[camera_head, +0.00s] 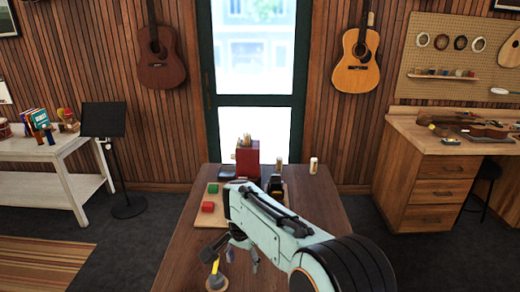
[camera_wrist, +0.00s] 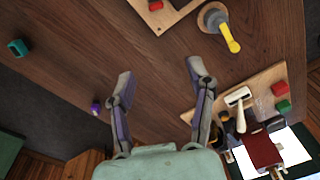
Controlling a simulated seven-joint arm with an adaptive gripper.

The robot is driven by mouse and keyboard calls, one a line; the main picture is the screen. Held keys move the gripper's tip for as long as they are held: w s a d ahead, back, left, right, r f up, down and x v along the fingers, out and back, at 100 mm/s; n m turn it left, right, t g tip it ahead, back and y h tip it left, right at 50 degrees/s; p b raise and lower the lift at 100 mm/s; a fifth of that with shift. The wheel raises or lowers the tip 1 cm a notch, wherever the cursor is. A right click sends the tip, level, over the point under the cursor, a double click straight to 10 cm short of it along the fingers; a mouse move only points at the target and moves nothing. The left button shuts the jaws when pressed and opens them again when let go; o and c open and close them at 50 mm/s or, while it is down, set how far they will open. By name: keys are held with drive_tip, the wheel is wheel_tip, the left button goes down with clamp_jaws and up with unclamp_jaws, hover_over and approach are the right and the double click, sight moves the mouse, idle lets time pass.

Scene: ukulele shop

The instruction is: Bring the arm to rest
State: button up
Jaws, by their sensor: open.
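My gripper (camera_head: 243,252) is over the dark wooden table (camera_head: 180,262), below the pale green arm. In the wrist view my gripper (camera_wrist: 160,74) has its two fingers spread wide, with only bare tabletop (camera_wrist: 90,40) visible between them. It is open and empty. The arm hides part of the table's middle and right side in the head view.
A board (camera_head: 200,218) bears a green block (camera_head: 213,188) and a red block (camera_head: 208,207). A red box of sticks (camera_head: 247,160) and a pale cylinder (camera_head: 313,165) stand behind. A yellow-handled tool (camera_head: 215,267) is near the front. A teal piece (camera_wrist: 18,47) lies apart.

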drive_tip(key=s+d+r+t, duration=0.2)
drive_tip(key=s+d+r, duration=0.1)
drive_tip(key=d+r, duration=0.5)
drive_tip(key=s+d+r, duration=0.4)
drive_tip(key=s, duration=0.5)
drive_tip(key=s+d+f+n+g, duration=0.1)
drive_tip(key=s+f+n+g, duration=0.2)
drive_tip(key=s, duration=1.4)
wheel_tip(320, 180, down, 5)
drive_tip(key=n, duration=0.2)
drive_tip(key=shift+s+n+y, duration=0.3)
drive_tip(key=shift+s+n, duration=0.05)
drive_tip(key=shift+n, duration=0.05)
drive_tip(key=shift+d, duration=0.1)
